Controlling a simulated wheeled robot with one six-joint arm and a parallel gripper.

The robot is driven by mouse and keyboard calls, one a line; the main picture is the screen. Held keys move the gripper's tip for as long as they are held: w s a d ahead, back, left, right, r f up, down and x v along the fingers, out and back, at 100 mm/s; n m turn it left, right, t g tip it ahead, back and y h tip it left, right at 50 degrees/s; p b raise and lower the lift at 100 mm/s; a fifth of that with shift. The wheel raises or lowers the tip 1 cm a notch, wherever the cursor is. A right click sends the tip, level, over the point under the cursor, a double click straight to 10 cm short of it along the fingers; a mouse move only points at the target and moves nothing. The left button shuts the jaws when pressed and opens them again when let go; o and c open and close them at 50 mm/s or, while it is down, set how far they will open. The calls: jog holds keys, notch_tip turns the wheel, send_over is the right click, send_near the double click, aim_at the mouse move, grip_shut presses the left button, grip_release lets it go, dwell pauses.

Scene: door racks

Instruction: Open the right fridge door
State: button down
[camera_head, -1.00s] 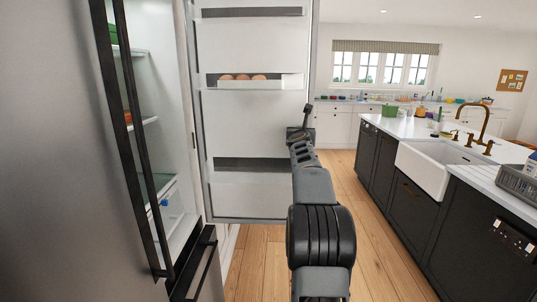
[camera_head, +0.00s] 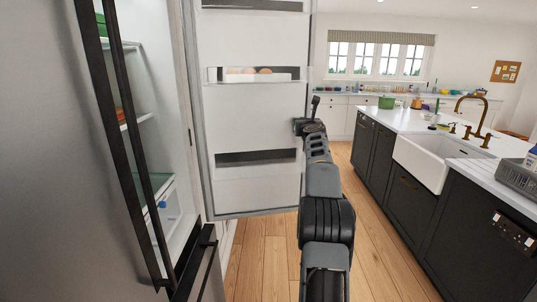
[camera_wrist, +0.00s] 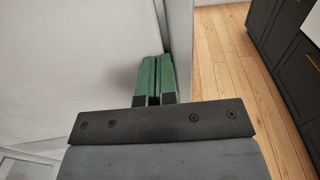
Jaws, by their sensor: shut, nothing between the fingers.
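The right fridge door (camera_head: 250,120) stands wide open, its white inner face with shelf bins turned toward me. The fridge interior (camera_head: 155,130) with its shelves shows to the left of it. My gripper (camera_head: 308,122) is at the door's free right edge in the head view. In the wrist view the green fingers of my gripper (camera_wrist: 157,75) are together with nothing between them, close to the door's pale inner face (camera_wrist: 80,60) and its edge. Whether they touch the door I cannot tell. The door's outer side and handle are hidden.
The left fridge door (camera_head: 50,150) is at the near left with a dark handle (camera_head: 110,130). A lower drawer handle (camera_head: 205,262) is below. The island with a white sink (camera_head: 430,160) stands to the right. Wood floor (camera_head: 262,262) is clear between.

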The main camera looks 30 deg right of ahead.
dwell(0.3)
jog(key=s+d+b+v, duration=0.1)
jog(key=b+v, duration=0.6)
jog(key=v, duration=0.7)
jog(key=shift+d, duration=0.3)
